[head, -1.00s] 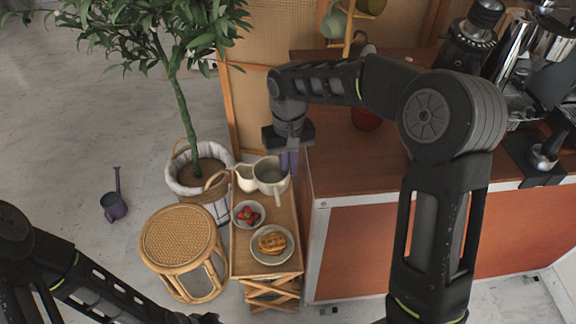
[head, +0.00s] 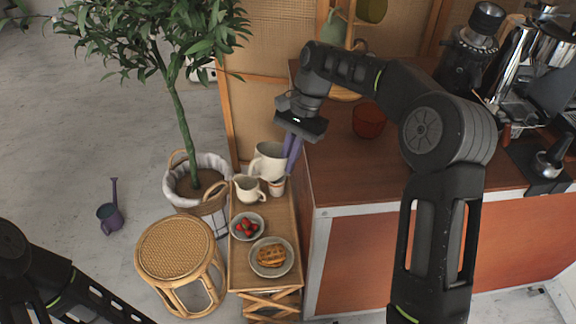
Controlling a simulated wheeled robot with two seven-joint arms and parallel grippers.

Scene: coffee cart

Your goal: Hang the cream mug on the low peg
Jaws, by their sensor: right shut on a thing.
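The cream mug (head: 268,160) is at the back of the small wooden side table, beside the counter's left edge. My right gripper (head: 292,152) comes down from above, with its purple fingers shut on the mug's right side. The mug looks upright and raised above the table top. The wooden mug stand (head: 323,25) is at the back of the counter, with a green mug (head: 334,30) and an olive mug (head: 372,9) high on it. My right arm hides its lower part, so I cannot make out the low peg. My left arm shows at bottom left, its gripper out of frame.
On the side table (head: 240,279) are a cream pitcher (head: 248,189), a small cup (head: 277,186), a bowl of strawberries (head: 247,227) and a waffle plate (head: 271,258). A red-brown bowl (head: 368,120) stands on the counter (head: 345,175). A potted tree (head: 185,130) is left.

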